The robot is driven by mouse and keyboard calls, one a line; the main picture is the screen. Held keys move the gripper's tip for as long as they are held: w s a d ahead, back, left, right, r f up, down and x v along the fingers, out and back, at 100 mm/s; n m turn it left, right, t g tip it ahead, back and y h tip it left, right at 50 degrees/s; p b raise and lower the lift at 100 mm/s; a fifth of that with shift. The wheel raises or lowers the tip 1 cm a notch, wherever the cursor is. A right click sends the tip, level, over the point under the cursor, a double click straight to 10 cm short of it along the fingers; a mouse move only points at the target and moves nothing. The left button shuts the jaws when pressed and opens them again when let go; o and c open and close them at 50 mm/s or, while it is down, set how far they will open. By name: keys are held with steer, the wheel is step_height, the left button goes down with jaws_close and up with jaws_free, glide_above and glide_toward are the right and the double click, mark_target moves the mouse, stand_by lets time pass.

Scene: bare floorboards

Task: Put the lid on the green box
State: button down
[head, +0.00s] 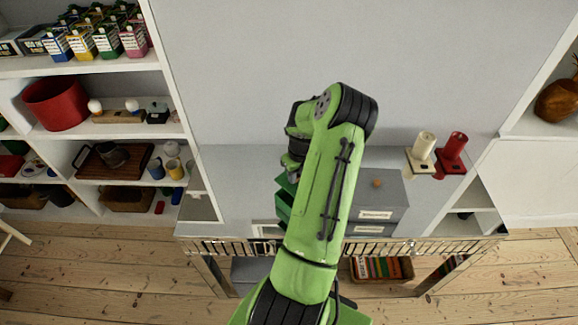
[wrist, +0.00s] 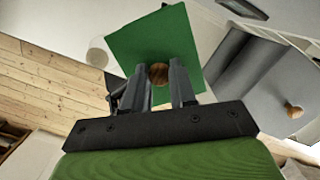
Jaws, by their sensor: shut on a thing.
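A flat square green lid (wrist: 150,40) with a round wooden knob (wrist: 158,73) fills the upper middle of the wrist view. My gripper (wrist: 160,82) is shut on the knob, with one finger on each side. In the head view the green box (head: 284,207) shows partly, on the light bench left of my arm. My arm hides the rest of the box and most of my gripper. I cannot tell how far the lid is from the box.
A grey box (head: 385,200) with a wooden-knobbed lid stands right of my arm. Filled shelves (head: 100,130) are at the left. The bench's left part looks clear.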

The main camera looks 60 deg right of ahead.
mark_target(294, 187)
steer(key=shift+w+a+f, duration=0.2)
steer(key=shift+w, duration=0.25)
steer(key=shift+s+f+b, duration=0.2)
steer(key=shift+f+b, duration=0.05)
steer(key=shift+b, duration=0.15)
steer(key=shift+f+b, duration=0.3)
steer(key=shift+f, duration=0.05)
steer(key=shift+w+f+b, duration=0.1)
steer(key=shift+f+b, duration=1.6)
steer(key=shift+f, duration=0.6)
steer(key=shift+f+b, duration=0.4)
steer(key=shift+c, duration=1.8)
jaws_free()
steer(key=shift+r, duration=0.1)
